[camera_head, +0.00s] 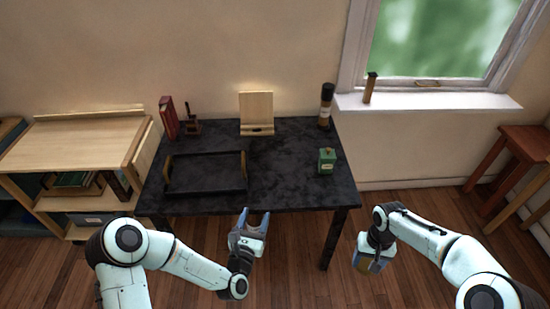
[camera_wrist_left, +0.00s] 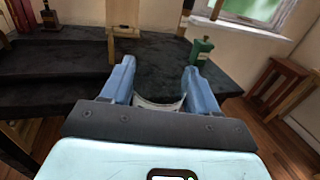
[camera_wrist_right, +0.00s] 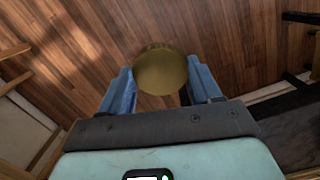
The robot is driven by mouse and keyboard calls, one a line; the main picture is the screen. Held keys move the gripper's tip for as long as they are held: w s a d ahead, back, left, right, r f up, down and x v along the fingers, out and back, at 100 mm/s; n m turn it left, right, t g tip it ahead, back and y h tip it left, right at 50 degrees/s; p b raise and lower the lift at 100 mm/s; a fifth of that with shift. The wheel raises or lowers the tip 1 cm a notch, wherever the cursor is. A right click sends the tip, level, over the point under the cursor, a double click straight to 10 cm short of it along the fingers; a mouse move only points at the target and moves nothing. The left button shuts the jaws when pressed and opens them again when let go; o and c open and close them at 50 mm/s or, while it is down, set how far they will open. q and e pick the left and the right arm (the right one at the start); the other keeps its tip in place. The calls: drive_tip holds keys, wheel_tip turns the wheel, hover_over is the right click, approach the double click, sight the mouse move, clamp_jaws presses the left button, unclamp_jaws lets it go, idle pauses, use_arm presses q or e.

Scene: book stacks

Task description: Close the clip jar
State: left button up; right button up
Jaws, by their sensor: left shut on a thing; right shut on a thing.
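My left gripper (camera_head: 254,222) is in front of the table's near edge, fingers pointing toward the table. In the left wrist view its blue fingers stand either side of a pale, curved, see-through rim (camera_wrist_left: 160,104), which looks like the clip jar; most of it is hidden behind the gripper body. My right gripper (camera_head: 372,262) hangs right of the table, over the floor, pointing down. It is shut on a round, gold-brown lid (camera_wrist_right: 160,70), whose flat face shows between the fingers in the right wrist view. Jar and lid are well apart.
The black table (camera_head: 285,190) holds a dark tray (camera_head: 205,175) with wooden handles, a green box (camera_head: 326,161), a wooden stand (camera_head: 256,112), a dark cylinder (camera_head: 326,105) and red books (camera_head: 168,117). A wooden stool (camera_head: 515,165) stands right. The table's middle is clear.

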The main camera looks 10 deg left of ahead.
use_arm(q)
drive_tip(key=w+d+f+m+g+h, duration=0.1)
drive_tip(key=d+f+m+g+h, duration=0.1)
drive_tip(key=d+m+h, duration=0.2)
drive_tip(key=w+d+f+m+g+h, duration=0.1)
drive_tip(key=d+m+g+h, duration=0.1)
drive_tip(key=d+m+h, duration=0.2)
drive_tip(key=d+h, duration=0.3)
drive_tip(key=d, duration=0.2)
drive_tip(key=shift+d+f+h, duration=0.25)
drive_tip(key=shift+f+h, duration=0.05)
drive_tip(key=shift+f, duration=0.1)
use_arm(e)
drive_tip(key=w+a+r+m, duration=0.3)
drive_tip(key=a+r, duration=0.3)
drive_tip(key=a, duration=0.4)
drive_tip(key=w+a+r+m+t, duration=0.1)
drive_tip(key=w+a+r+m, duration=0.1)
drive_tip(key=a+r, duration=0.5)
drive_tip(key=a+m, duration=0.1)
drive_tip(key=a, duration=0.3)
drive_tip(key=shift+w+a+r, duration=0.15)
drive_tip(key=shift+w, duration=0.25)
drive_tip(key=shift+f, duration=2.05)
drive_tip(key=shift+f, duration=0.85)
